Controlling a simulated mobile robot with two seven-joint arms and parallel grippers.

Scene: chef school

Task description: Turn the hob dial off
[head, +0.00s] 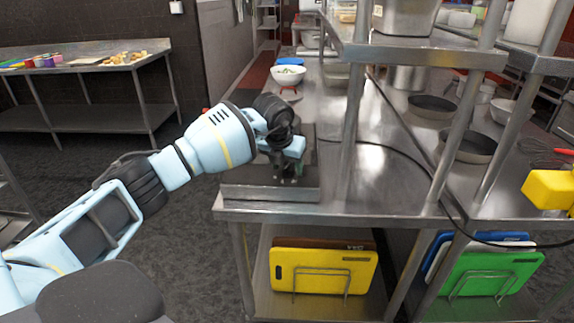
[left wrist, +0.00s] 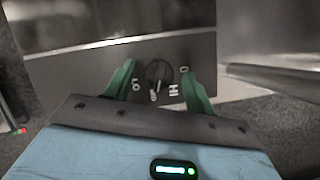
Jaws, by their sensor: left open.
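The hob dial (left wrist: 158,73) is a round dark knob on a metal front panel, with LO, HI and 0 marks around it in the left wrist view. It sits between the two green fingers of my left gripper (left wrist: 158,69), which is open. I cannot tell whether either finger touches the dial. The knob's exact pointer direction is hard to read. In the head view my left gripper (head: 289,174) is at the front of the hob (head: 270,194) at the counter's near left corner. The dial is hidden there. My right gripper is not in view.
A metal shelf post (head: 352,125) rises right of the hob. A black cable (head: 400,158) crosses the counter. A bowl (head: 288,74) and pans (head: 467,147) stand farther back. Chopping boards (head: 325,271) are on the lower shelf. Open floor lies left of the counter.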

